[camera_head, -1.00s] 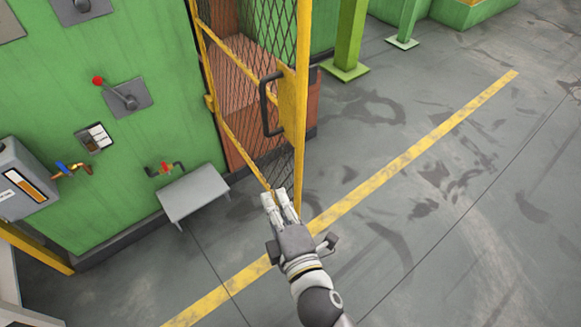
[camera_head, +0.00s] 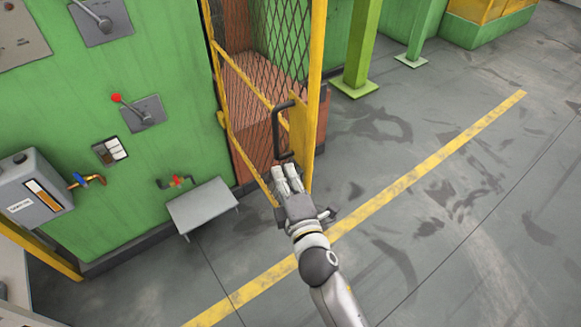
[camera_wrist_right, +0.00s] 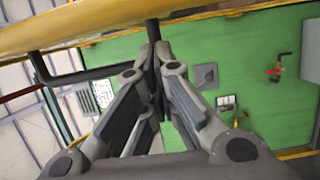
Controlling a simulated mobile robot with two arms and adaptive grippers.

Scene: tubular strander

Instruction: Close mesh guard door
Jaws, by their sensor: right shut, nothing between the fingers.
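The mesh guard door (camera_head: 262,95) has a yellow frame and dark wire mesh. It stands partly open, angled out from the green machine, with a reddish-brown interior seen behind the mesh. A black handle (camera_head: 277,130) is on its outer yellow post. My right gripper (camera_head: 286,172) is shut and empty, at the lower part of the door near that post, just below the handle. In the right wrist view, the fingertips (camera_wrist_right: 155,50) are close to a yellow bar and black handle bar (camera_wrist_right: 100,72); I cannot tell whether they touch. My left gripper is not in view.
A grey step (camera_head: 202,207) stands by the green machine wall (camera_head: 165,95), left of the door. A grey box (camera_head: 30,190) and levers are on the wall. A green post (camera_head: 361,45) stands right of the door. Floor with a yellow line (camera_head: 430,153) is open to the right.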

